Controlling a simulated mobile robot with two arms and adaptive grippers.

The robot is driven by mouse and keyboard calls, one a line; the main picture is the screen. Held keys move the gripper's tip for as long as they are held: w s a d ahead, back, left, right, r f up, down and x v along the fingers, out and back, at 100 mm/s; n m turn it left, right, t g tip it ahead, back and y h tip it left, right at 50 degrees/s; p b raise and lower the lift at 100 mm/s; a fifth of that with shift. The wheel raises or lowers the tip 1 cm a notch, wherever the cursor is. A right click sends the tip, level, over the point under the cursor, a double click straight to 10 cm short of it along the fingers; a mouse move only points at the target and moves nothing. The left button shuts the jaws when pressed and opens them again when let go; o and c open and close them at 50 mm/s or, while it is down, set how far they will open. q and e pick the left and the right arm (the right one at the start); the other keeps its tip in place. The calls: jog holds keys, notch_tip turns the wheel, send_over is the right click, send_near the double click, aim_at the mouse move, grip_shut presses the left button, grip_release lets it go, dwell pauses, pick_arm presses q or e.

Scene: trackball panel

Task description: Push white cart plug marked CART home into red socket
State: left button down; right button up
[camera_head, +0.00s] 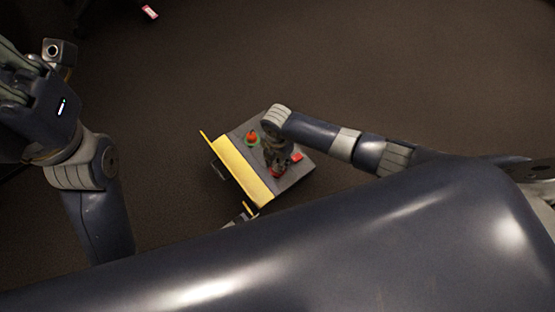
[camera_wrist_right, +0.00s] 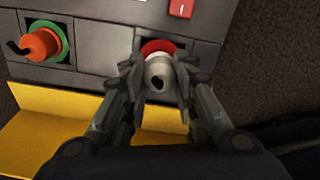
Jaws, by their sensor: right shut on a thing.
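The white plug (camera_wrist_right: 160,76) is held between the fingers of my right gripper (camera_wrist_right: 160,85) in the right wrist view. No CART marking is legible on it. The red socket (camera_wrist_right: 161,46) is directly behind the plug, and only its upper rim shows. I cannot tell how deep the plug sits in it. In the head view my right gripper (camera_head: 277,164) is over the panel and hides most of the plug. My left arm is at the far left, away from the panel; its gripper (camera_head: 22,72) is partly cut off and its jaw opening is unclear.
An orange plug (camera_wrist_right: 39,45) sits at a green-ringed socket (camera_wrist_right: 64,42) to the left. A red switch (camera_wrist_right: 181,8) is on the grey panel (camera_wrist_right: 95,30). A yellow ledge (camera_wrist_right: 50,104) runs along the panel's near edge. Brown floor surrounds the panel.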

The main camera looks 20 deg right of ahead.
aim_at(277, 163)
jog(key=shift+r, duration=0.1)
jog(key=shift+p, duration=0.3)
jog(key=shift+f, duration=0.35)
jog(key=shift+f+b, duration=0.35)
jog(key=shift+b, duration=0.15)
jog(key=shift+f+b, duration=0.35)
jog(key=shift+f, duration=0.15)
jog(key=o, duration=1.1)
jog(key=shift+c, duration=0.2)
notch_tip(277, 163, up, 12)
